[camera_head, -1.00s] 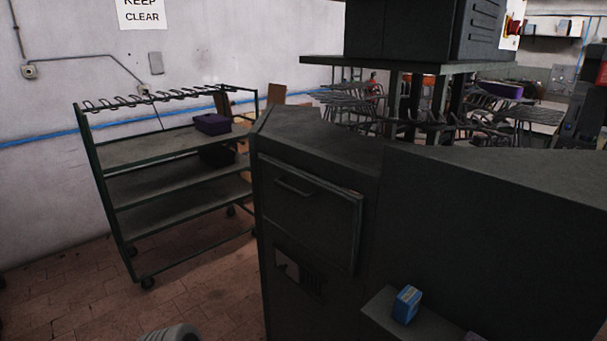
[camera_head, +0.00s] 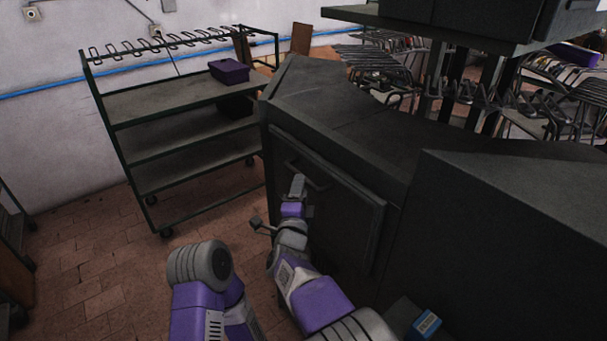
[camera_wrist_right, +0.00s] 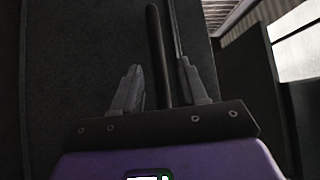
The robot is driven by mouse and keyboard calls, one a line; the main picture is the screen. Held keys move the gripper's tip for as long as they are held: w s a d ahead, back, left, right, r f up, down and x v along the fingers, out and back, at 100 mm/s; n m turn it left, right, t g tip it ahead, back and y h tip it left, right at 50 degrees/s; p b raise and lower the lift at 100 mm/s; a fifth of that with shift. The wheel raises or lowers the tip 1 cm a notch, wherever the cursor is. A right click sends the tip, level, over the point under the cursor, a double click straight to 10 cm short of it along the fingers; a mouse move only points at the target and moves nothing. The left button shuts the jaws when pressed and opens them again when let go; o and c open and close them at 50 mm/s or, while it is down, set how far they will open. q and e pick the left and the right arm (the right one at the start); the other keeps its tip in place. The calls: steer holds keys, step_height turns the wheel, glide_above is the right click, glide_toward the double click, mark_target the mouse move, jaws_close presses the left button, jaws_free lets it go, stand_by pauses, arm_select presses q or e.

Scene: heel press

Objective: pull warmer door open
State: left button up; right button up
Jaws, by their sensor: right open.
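The warmer door (camera_head: 355,222) is a dark panel on the front of the dark cabinet, and it looks closed. Its bar handle (camera_head: 316,183) runs along the upper part of the door. My right gripper (camera_head: 298,188) is at the handle's left part and covers some of it. In the right wrist view, the handle (camera_wrist_right: 157,45) reaches in between the two open fingers of the gripper (camera_wrist_right: 158,85), with gaps visible on both sides. My left gripper is not in view.
A green shelf cart (camera_head: 150,107) with a purple box (camera_head: 229,70) stands left of the cabinet (camera_head: 345,110). A blue box (camera_head: 426,324) sits on a ledge at lower right. Racks of metal forms fill the back right. Tiled floor (camera_head: 100,265) is free at the left.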

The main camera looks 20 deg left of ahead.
steer(key=shift+w+a+r+p, duration=0.15)
steer(key=shift+w, duration=1.1)
steer(key=shift+w+a+r+p, duration=0.1)
steer(key=shift+w+a+p, duration=0.05)
steer(key=shift+w, duration=1.05)
jaws_close()
